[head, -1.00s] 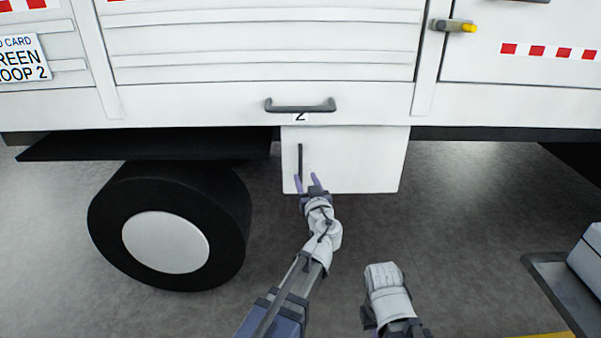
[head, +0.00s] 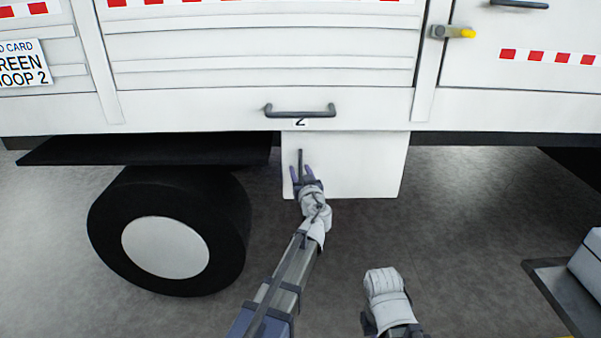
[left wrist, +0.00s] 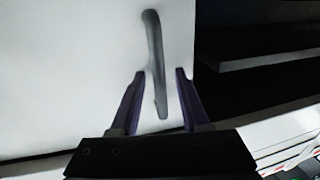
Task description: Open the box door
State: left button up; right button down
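The white box door (head: 360,170) hangs below the truck body in the head view and looks shut. Its dark vertical bar handle (head: 300,162) is near the door's left edge. In the left wrist view the handle (left wrist: 154,60) runs down between the two purple fingers. My left gripper (head: 301,171) is open, with its fingers on either side of the handle's lower part; a gap shows on both sides. The left wrist view also shows the door (left wrist: 70,70). My right arm's white forearm shows low in the head view, but its fingers are not visible.
A black wheel (head: 172,230) stands left of the box, under a dark ledge (head: 145,150). A horizontal grey handle (head: 300,112) is on the panel above. A grey platform edge (head: 560,295) is at lower right. The floor in front of the door is clear.

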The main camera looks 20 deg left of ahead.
pick_arm(q)
grip_shut()
dwell(1.2)
